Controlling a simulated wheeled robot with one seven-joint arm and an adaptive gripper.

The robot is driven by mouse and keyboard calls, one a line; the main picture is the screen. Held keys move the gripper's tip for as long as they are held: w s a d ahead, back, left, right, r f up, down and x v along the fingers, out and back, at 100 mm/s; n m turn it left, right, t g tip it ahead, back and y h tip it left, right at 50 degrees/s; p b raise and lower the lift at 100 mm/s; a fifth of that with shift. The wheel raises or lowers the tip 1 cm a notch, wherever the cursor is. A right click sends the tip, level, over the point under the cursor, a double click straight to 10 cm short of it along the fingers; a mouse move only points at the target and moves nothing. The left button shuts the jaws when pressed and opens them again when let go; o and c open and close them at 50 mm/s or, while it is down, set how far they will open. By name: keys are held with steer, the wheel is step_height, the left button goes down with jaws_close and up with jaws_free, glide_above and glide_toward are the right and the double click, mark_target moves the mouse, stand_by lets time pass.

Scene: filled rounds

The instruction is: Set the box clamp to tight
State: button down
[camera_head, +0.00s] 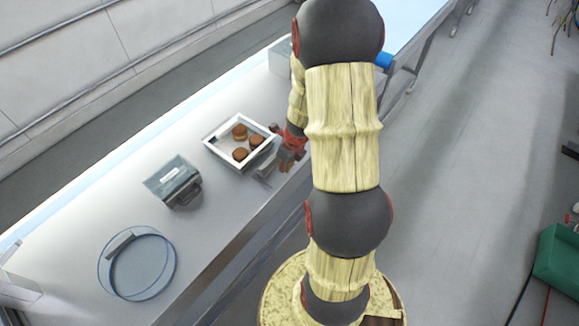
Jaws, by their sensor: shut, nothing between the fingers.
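A white open box (212,146) stands on the long pale table, with 3 brown filled rounds (240,132) in it. A small grey part (264,171) sticks out by the box's near right corner; it may be the clamp or its lever, but it is too small to tell its setting. My gripper (285,161) is beside that corner, close to the grey part, and partly hidden by my arm. It is shut with nothing in it. I cannot tell whether it touches the grey part.
A grey metal device with a dark handle (172,181) stands left of the box. A clear round ring or dish (137,263) lies nearer the table's lower left end. The table (215,235) is bare between them. A green object (557,262) is on the floor at right.

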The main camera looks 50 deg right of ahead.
mark_target(269, 159)
steer(key=shift+w+a, duration=0.1)
steer(key=shift+w, duration=1)
steer(key=shift+w+a+r+p, duration=0.15)
steer(key=shift+w+p, duration=0.2)
steer(key=shift+p, duration=0.3)
steer(key=w+p, duration=0.3)
steer(key=w, duration=0.1)
steer(key=shift+w+r+p, duration=0.1)
steer(key=shift+p, duration=0.3)
steer(key=shift+w+a, duration=0.1)
steer(key=shift+w, duration=0.35)
steer(key=shift+f, duration=0.2)
